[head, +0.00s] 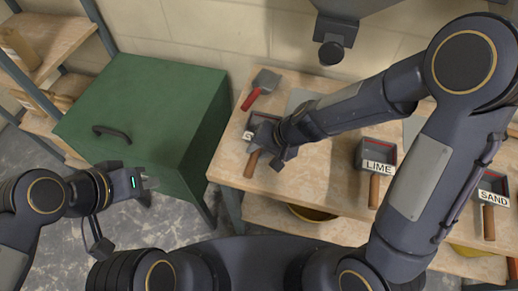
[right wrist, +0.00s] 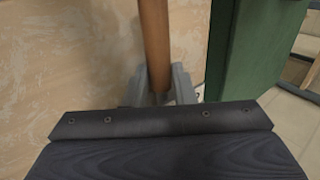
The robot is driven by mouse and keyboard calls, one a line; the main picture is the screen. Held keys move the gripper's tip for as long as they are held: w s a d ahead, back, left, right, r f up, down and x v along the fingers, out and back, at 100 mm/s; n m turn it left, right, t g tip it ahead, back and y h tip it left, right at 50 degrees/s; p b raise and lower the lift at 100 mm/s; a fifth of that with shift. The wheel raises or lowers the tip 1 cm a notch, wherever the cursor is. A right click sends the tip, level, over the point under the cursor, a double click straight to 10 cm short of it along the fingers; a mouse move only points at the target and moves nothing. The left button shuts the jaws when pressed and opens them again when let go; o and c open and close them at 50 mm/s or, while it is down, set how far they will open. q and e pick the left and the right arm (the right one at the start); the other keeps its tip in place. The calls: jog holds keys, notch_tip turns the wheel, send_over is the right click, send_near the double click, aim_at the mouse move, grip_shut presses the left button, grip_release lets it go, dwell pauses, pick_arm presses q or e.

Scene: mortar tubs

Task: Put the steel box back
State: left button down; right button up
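A dark steel box (head: 262,121) with a wooden handle (head: 252,164) is at the left end of the wooden bench (head: 320,190). Its label starts with S, and the rest is hidden by my right gripper. My right gripper (head: 272,150) is at the handle. In the right wrist view the brown handle (right wrist: 155,40) runs between the two grey fingers (right wrist: 160,92), which appear to press on both its sides. I cannot tell whether the box touches the bench. My left gripper (head: 146,184) is empty in front of the green cabinet (head: 150,120); its finger gap is unclear.
A LIME box (head: 378,152) and a SAND box (head: 492,188) with wooden handles stand further right. A red-handled tool (head: 260,88) lies at the back left. A grey flat patch (head: 300,99) lies behind my right forearm. Wooden shelves (head: 50,40) stand at the left.

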jog(key=o, duration=0.4)
jog(key=shift+r+p, duration=0.3)
jog(key=s+d+r+n+t+p, duration=0.1)
jog(key=s+d+r+p, duration=0.15)
jog(key=d+r, duration=0.45)
jog(key=s+d+r+p, duration=0.1)
jog(key=s+d+r, duration=0.35)
jog(key=r, duration=0.55)
jog(key=s+d+h, duration=0.1)
jog(key=s+d, duration=0.1)
jog(key=s, duration=0.1)
jog(key=s+d+r+t, duration=0.1)
jog(key=s+d, duration=0.1)
jog(key=d, duration=0.1)
jog(key=s+d+n+t+h, duration=0.1)
jog(key=s+d, duration=0.1)
jog(key=s, duration=0.1)
jog(key=shift+s+d+r+h, duration=0.2)
jog(key=shift+s+d+h, duration=0.1)
jog(key=shift+d, duration=0.05)
